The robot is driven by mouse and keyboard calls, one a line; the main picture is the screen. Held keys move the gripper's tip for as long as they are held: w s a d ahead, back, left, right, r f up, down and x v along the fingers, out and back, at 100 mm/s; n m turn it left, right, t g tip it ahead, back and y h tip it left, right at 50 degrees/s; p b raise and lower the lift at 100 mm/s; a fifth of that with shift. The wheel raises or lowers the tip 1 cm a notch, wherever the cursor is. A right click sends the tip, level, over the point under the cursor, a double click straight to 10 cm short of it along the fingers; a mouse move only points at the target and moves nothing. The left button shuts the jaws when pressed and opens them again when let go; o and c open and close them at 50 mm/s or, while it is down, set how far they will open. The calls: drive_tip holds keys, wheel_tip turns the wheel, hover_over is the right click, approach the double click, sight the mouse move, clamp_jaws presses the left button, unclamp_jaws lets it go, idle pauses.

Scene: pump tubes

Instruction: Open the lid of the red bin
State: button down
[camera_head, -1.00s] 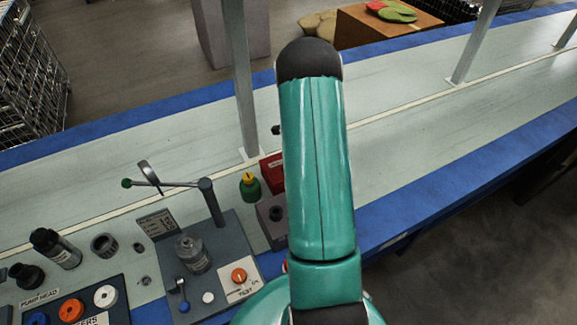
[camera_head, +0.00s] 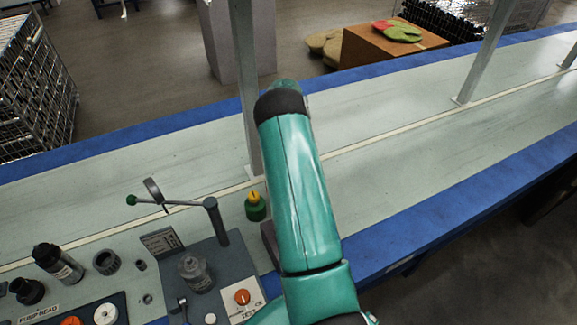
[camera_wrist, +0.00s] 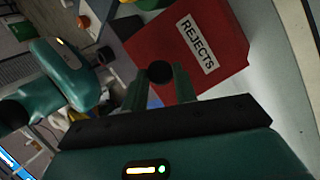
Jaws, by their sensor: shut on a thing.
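The red bin (camera_wrist: 215,35) shows in the wrist view, with a white REJECTS label (camera_wrist: 197,46) on its red top face. A round black knob (camera_wrist: 159,70) sits near the bin's edge, between my two fingers. My gripper (camera_wrist: 159,84) is shut on the knob. Whether the lid is raised at all cannot be told from this angle. In the head view my teal arm hides the bin and the gripper.
A green bottle with a yellow cap (camera_head: 255,206) stands just left of my arm. A grey test station (camera_head: 215,270) with a lever and bottle is further left. A grey post (camera_head: 245,90) rises behind. The bench (camera_head: 420,175) to the right is clear.

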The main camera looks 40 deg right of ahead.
idle(0.4)
drive_tip(key=c, duration=1.1)
unclamp_jaws()
drive_tip(key=v, duration=1.4)
drive_tip(key=shift+f, duration=0.1)
